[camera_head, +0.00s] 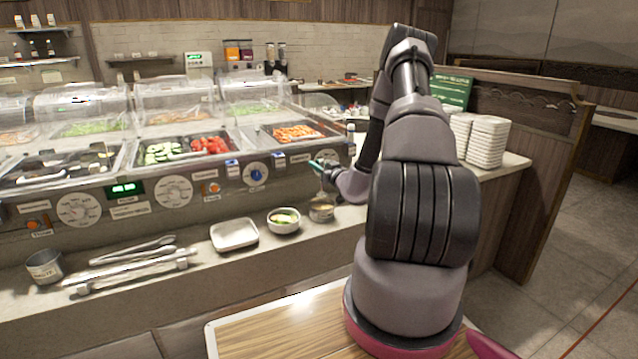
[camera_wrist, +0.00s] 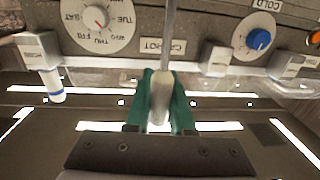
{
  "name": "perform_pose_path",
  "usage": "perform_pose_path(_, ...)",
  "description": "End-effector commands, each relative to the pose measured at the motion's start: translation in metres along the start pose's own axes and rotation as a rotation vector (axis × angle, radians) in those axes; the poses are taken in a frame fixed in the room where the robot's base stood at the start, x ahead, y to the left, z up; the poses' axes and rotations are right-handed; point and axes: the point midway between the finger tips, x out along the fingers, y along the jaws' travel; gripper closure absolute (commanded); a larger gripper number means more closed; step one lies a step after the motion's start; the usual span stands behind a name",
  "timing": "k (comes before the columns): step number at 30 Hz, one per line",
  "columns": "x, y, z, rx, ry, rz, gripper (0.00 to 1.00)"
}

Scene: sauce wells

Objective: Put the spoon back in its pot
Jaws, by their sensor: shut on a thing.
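My gripper (camera_wrist: 160,100) has green fingers, closed on the pale handle of the spoon (camera_wrist: 161,88) in the wrist view. The spoon's thin metal shaft (camera_wrist: 168,40) runs away from the fingers to the top edge; its bowl is out of that view. In the head view my gripper (camera_head: 318,166) is small, in front of the buffet's panel and above a small metal pot (camera_head: 321,213) on the front ledge. Whether the spoon's lower end is inside this pot or above it, I cannot tell. My arm stands to the right of it.
A white bowl with green food (camera_head: 284,221), a square white dish (camera_head: 234,234), tongs (camera_head: 132,250) and a metal cup (camera_head: 44,267) stand along the ledge. The panel with dials (camera_head: 173,191) rises behind. White plates (camera_head: 488,141) are stacked at right.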

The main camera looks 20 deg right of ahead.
Motion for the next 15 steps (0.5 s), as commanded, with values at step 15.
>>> perform_pose_path(15, 0.0, 0.0, 0.046, -0.001, 0.001, 0.0, 1.0)
